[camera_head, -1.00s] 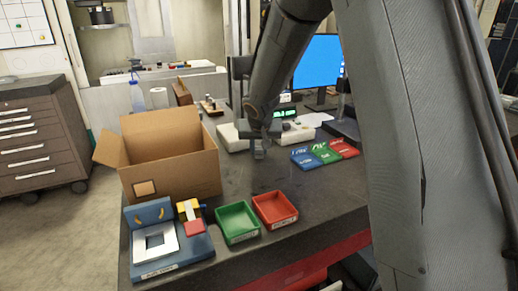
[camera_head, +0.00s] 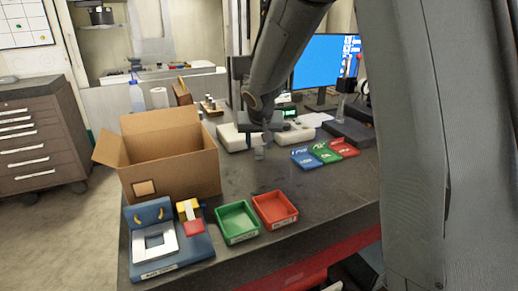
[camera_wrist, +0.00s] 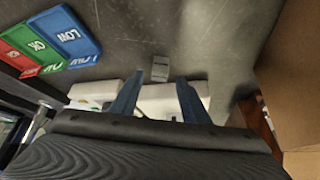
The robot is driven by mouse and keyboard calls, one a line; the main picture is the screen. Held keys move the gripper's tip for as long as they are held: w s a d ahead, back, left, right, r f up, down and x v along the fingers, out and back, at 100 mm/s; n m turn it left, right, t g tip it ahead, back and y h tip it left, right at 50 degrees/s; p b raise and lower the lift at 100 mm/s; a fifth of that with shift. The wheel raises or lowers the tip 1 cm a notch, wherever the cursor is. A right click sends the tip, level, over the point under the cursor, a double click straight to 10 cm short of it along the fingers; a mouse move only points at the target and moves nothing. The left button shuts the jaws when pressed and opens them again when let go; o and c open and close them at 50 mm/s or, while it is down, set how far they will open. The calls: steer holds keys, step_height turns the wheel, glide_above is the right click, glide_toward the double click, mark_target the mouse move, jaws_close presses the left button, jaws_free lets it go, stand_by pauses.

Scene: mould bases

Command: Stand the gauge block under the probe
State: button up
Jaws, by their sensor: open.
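A small grey block (camera_head: 259,154), which looks like the gauge block, rests on the dark bench top in front of the white units. In the wrist view the block (camera_wrist: 160,68) lies just beyond the fingertips, roughly in line with the gap between them. My gripper (camera_head: 265,140) is just above and behind the block. Its two blue-grey fingers (camera_wrist: 157,98) are spread, with nothing between them. A stand with a dark base (camera_head: 349,134), an upright and a red part shows at the right beside my arm. I cannot make out its probe tip.
Blue, green and red labelled plates (camera_head: 325,153) lie right of the block. An open cardboard box (camera_head: 170,165) stands to the left. Green (camera_head: 238,222) and red (camera_head: 275,209) trays and a blue fixture (camera_head: 168,242) are in front. The bench between block and trays is clear.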

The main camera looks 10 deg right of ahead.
steer(key=b+v, duration=0.1)
steer(key=v, duration=0.7)
steer(key=shift+s+r, duration=0.15)
steer(key=shift+r, duration=0.05)
